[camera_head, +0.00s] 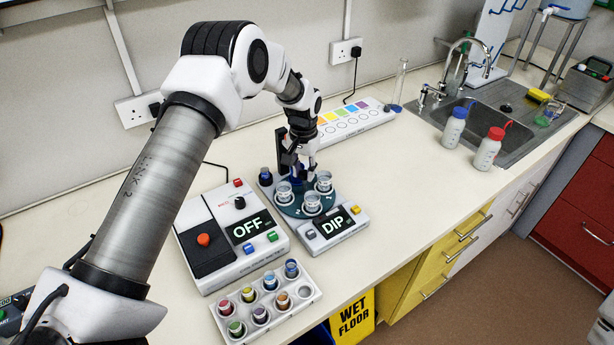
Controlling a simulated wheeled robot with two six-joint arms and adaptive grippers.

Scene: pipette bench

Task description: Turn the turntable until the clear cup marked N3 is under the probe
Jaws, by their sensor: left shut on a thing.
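The turntable (298,210) is a round dark-blue plate near the middle of the bench. Several clear cups stand on it: one at the left (284,192), one at the front (312,204) and one at the right (324,182). Their markings are too small to read, so I cannot tell which is N3. My left gripper (303,174) reaches down over the plate's middle and is shut on what looks like its blue centre knob. A dark upright (283,150) behind the plate may carry the probe; its tip is hidden. My right gripper is not in view.
A unit reading DIP (335,225) adjoins the turntable. A box reading OFF (248,228) stands left, with a rack (278,329) of coloured vials in front. A colour-strip panel (355,120) lies behind. Two bottles (455,127) stand by the sink. The bench between is clear.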

